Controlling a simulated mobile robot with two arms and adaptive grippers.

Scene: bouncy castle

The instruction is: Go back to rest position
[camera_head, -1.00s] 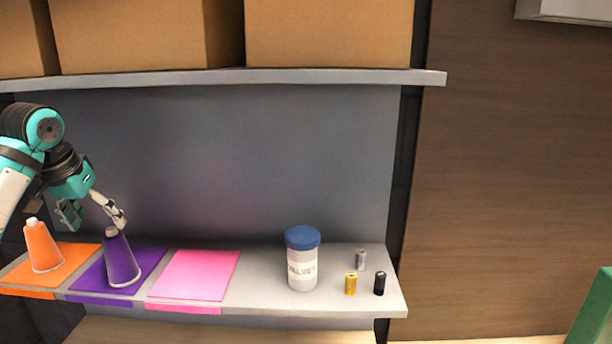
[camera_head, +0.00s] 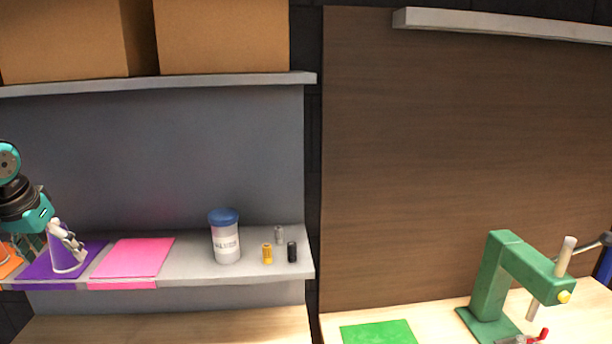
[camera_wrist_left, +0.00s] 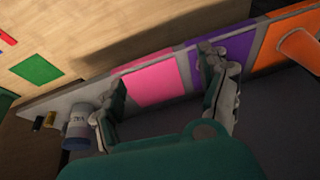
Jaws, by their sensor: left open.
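The pink mat (camera_wrist_left: 155,80) shows beyond the gap. An orange cone (camera_wrist_left: 300,46) is at the right edge there. My right gripper is not in view.
An upper shelf (camera_head: 200,83) holds boxes. A green press (camera_head: 492,275) and green mat (camera_head: 378,333) are on the right table.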

